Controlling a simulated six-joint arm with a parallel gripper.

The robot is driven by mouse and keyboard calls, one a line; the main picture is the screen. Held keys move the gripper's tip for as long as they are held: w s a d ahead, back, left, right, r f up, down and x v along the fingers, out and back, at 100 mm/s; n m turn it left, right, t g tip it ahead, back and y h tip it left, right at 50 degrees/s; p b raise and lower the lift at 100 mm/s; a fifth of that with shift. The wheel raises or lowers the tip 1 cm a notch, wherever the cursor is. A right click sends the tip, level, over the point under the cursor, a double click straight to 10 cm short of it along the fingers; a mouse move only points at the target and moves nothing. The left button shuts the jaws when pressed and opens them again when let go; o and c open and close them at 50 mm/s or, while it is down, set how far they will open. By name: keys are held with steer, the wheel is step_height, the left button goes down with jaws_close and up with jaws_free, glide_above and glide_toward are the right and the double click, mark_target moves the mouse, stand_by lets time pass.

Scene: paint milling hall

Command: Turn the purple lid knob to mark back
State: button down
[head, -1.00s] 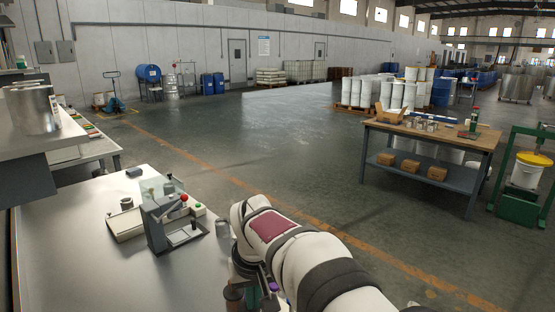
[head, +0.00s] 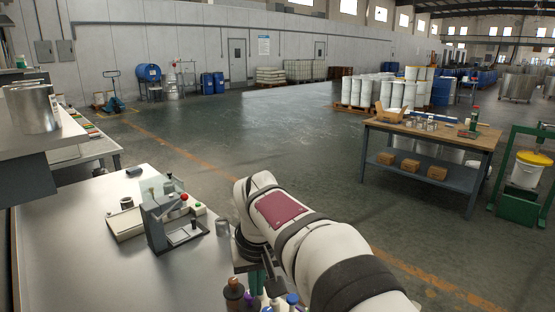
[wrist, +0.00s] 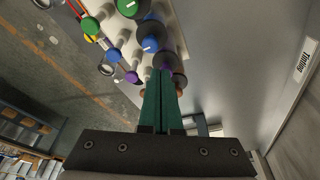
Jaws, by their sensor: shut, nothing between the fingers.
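My gripper (wrist: 160,75) shows in the wrist view as two green fingers. They are closed together and hold nothing. A purple lid (wrist: 166,60) is just past the fingertips and partly hidden by them. I cannot tell whether they touch it or where its mark points. Blue (wrist: 152,37) and green (wrist: 130,6) lids with white marks are close by. In the head view, caps of several bottles, one of them purple (head: 275,304), show at the bottom edge beside my arm.
A metal bench (head: 75,240) carries a small grey device (head: 168,222) left of my arm. A metal cup (head: 222,228) stands near the bench edge. Bare bench top lies to the left.

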mark_target(245, 301)
step_height(245, 301, up, 2)
steer(key=shift+r, duration=0.15)
steer(key=f, duration=0.2)
steer(key=a+f, duration=0.1)
steer(key=f, duration=0.1)
steer(key=a+f, duration=0.1)
steer(key=f, duration=0.1)
steer(key=shift+s+a, duration=0.1)
steer(key=shift+s, duration=0.1)
steer(key=shift+w, duration=0.3)
stand_by(0.8)
